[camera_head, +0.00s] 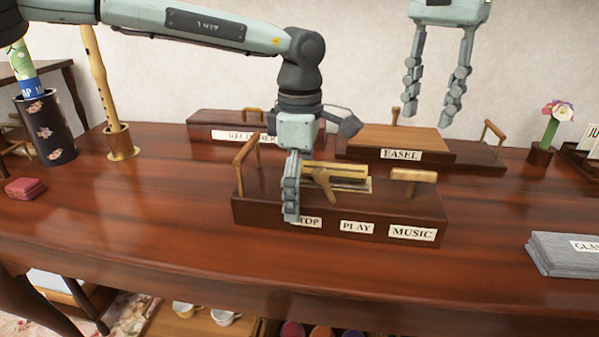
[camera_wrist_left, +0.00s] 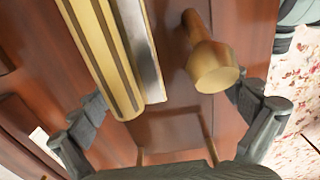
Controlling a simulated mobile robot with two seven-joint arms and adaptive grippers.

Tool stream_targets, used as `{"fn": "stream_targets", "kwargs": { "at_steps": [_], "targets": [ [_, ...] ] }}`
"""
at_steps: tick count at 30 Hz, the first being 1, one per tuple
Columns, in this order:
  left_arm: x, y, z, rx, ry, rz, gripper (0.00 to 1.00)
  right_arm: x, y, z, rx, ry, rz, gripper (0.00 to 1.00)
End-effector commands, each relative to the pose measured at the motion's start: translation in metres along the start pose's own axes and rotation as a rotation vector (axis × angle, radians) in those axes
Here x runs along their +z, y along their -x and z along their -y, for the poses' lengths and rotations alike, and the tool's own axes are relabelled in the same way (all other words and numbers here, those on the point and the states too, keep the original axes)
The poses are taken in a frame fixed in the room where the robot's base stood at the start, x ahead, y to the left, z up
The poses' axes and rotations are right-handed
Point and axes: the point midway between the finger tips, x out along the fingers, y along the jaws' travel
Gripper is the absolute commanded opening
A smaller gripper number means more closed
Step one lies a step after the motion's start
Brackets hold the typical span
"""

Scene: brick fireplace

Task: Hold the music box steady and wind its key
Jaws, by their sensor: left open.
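The dark wooden music box (camera_head: 260,213) stands on the table in the head view, with PLAY, MUSIC and a partly covered label ending in "TOP" on its front. A wooden T-shaped piece (camera_head: 414,176), possibly the key, stands at its right end. A wooden lever (camera_head: 324,186) rises near its middle, before a brass cylinder (camera_head: 335,168). My left gripper (camera_head: 291,208) is open, pointing down over the box's left part. In the left wrist view, its fingers lie apart either side of the cylinder (camera_wrist_left: 103,55) and lever (camera_wrist_left: 213,62). My right gripper (camera_head: 428,112) hangs open and empty behind the box.
A RECORDER case (camera_head: 215,120) and an EASEL box (camera_head: 400,140) stand behind the music box. A dark vase (camera_head: 45,125) and a recorder on a stand (camera_head: 122,143) are at left, grey slabs (camera_head: 560,255) at right. The table's front is clear.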

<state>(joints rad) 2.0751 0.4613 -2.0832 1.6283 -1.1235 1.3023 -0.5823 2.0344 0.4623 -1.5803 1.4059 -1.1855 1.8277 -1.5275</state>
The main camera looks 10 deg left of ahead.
Motion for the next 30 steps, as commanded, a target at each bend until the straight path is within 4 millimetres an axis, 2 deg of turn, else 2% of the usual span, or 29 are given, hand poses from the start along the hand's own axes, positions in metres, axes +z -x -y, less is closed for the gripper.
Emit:
{"fn": "stream_targets", "kwargs": {
  "at_steps": [4, 12, 27, 30],
  "targets": [
    [0.0000, -0.0084, 0.0000, 0.000, 0.000, 0.000, 1.00, 0.0000, 0.0000, 0.0000, 0.000, 0.000, 0.000, 0.34],
    [0.0000, -0.0092, 0.0000, 0.000, 0.000, 0.001, 0.99, 0.0000, 0.0000, 0.0000, 0.000, 0.000, 0.000, 0.34],
    [0.0000, -0.0088, -0.0001, 0.000, 0.001, 0.002, 0.37, 0.0000, 0.0001, 0.0000, 0.000, 0.000, 0.000, 0.34],
    [0.0000, -0.0088, -0.0001, 0.000, 0.001, 0.002, 0.31, 0.0000, 0.0000, 0.0000, 0.000, 0.000, 0.000, 0.31]
  ]
}}
